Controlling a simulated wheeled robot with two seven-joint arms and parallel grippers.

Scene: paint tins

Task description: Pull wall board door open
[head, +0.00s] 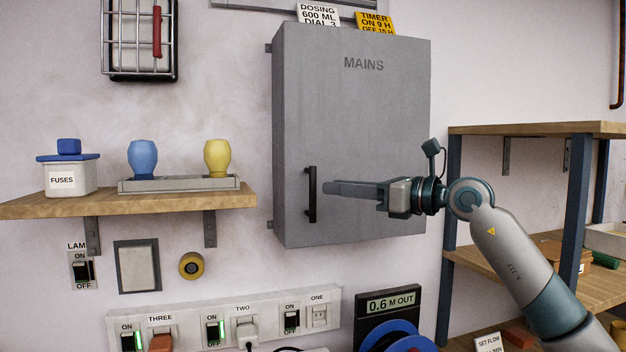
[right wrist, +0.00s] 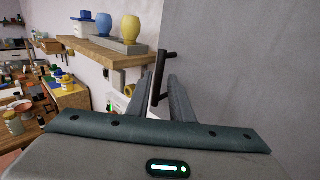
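The wall board is a grey box marked MAINS (head: 355,120), fixed to the wall, with its door shut. A black upright bar handle (head: 311,195) sits low on the left side of the door. My right gripper (head: 328,188) reaches in from the right, its fingertips just right of the handle. In the right wrist view the two fingers (right wrist: 160,88) stand apart, with the handle (right wrist: 157,78) showing between and beyond them. The gripper looks open and empty; whether a finger touches the handle cannot be told. My left gripper is not in view.
A wooden wall shelf (head: 130,203) with a fuses box and two coloured knobs lies left of the board. A switch strip (head: 265,312) and a dark meter (head: 392,305) are below. A shelf rack (head: 540,129) stands at the right, near my right arm.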

